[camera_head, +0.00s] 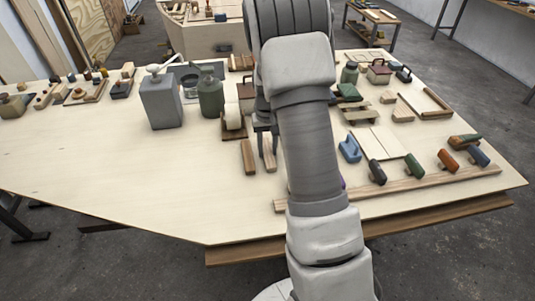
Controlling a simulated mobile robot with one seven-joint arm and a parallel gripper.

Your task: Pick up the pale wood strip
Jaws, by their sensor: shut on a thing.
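The pale wood strip (269,157) stands out below my gripper's fingers, seen on the table's middle, its upper end hidden at the fingers. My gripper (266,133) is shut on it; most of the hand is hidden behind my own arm. I cannot tell whether the strip is touching the table or slightly above it. A darker brown strip (248,157) lies just left of it, apart from it.
A grey canister (161,101) and a green bottle (210,96) stand to the left on the plywood table (100,155). A long wood batten (430,183) lies along the front right edge. Several coloured-handled tools lie right. The left front of the table is clear.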

